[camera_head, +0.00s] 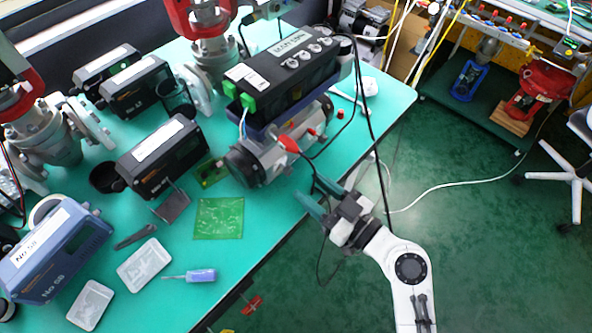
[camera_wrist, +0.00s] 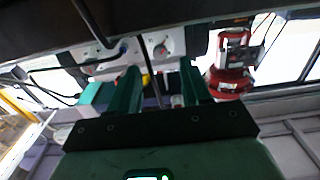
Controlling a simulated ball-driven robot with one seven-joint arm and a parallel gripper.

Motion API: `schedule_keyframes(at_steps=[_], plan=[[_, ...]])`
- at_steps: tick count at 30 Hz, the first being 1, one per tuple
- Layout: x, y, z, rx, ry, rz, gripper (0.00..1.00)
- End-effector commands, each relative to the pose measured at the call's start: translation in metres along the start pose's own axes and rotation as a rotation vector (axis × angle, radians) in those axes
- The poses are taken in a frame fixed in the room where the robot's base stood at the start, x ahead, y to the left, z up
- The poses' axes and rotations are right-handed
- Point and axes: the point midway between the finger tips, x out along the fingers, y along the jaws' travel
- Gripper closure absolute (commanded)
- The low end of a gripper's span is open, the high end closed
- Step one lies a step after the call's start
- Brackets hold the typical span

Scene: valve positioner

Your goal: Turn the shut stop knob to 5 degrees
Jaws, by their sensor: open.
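The black valve positioner (camera_head: 288,72) sits on a grey cylindrical actuator (camera_head: 262,152) near the right edge of the teal table. Several small silver knobs (camera_head: 303,55) stand in a row on its top face; I cannot tell which is the shut stop knob. My gripper (camera_head: 312,193) is open and empty, beside the actuator's near side at the table edge, lower than the knobs and apart from them. In the wrist view my two green fingers (camera_wrist: 160,76) are spread apart. Beyond them are pale panels with a round dial-like part (camera_wrist: 163,48); what it belongs to is unclear.
Black cables (camera_head: 362,110) hang by the positioner, close to my arm. A red-tipped part (camera_head: 288,144) juts from the actuator. Other positioners (camera_head: 160,152), a green circuit board (camera_head: 219,218) and a blue-handled screwdriver (camera_head: 199,275) lie left. Green floor (camera_head: 460,240) is mostly free at right.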

Motion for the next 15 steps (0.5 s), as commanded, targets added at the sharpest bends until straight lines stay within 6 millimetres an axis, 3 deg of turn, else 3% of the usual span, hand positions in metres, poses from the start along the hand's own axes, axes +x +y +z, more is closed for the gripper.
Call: schedule_keyframes(at_steps=[6, 15], plan=[[0.037, 0.0, -0.002, 0.0, 0.0, -0.001, 0.52], [0.056, 0.0, 0.0, 0.0, -0.001, 0.0, 0.52]])
